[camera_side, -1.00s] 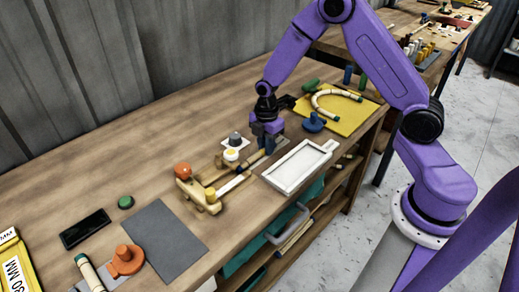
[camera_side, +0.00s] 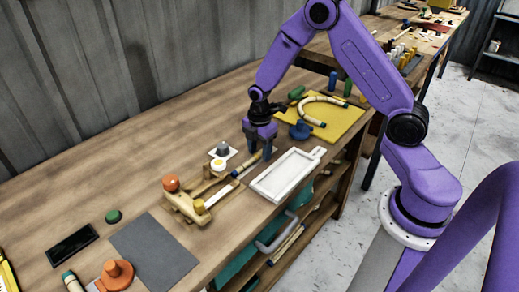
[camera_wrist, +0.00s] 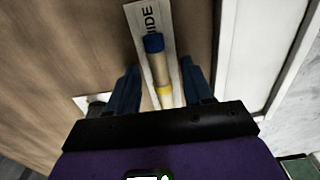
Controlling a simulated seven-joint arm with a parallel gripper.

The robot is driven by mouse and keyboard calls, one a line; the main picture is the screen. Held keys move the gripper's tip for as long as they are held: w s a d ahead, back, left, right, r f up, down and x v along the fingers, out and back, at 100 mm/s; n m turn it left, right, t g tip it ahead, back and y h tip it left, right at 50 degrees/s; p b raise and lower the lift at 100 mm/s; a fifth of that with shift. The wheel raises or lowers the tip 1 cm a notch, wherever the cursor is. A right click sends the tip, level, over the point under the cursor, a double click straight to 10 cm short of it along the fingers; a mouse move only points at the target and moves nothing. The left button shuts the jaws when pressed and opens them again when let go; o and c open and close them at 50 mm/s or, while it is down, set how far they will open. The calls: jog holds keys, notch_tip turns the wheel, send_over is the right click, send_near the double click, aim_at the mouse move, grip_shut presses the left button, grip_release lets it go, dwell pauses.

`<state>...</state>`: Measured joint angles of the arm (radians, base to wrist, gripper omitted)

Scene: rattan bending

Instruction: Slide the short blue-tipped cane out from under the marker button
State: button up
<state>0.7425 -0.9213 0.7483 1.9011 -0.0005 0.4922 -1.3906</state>
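The short cane (camera_side: 249,164) is tan with a blue tip and lies on the bench, its blue end toward the wooden fixture. In the wrist view the cane (camera_wrist: 157,68) shows its blue end at the top and a yellow band lower down, over a pale strip lettered "IDE". My gripper (camera_side: 259,156) is low over the cane's other end. Its two fingers (camera_wrist: 160,88) are open, one on each side of the cane with gaps visible. A round white button with a yellow top (camera_side: 218,165) stands left of the cane; I cannot tell whether it touches it.
A wooden fixture with an orange knob (camera_side: 171,183) stands at left. A white tray (camera_side: 262,188) lies close on the right. A grey knob on a white plate (camera_side: 222,150) stands behind the button. A blue knob (camera_side: 300,131) and a yellow board (camera_side: 342,121) lie beyond.

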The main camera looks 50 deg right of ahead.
notch_tip(320, 180, up, 17)
jog(key=shift+r, duration=0.2)
dwell(0.6)
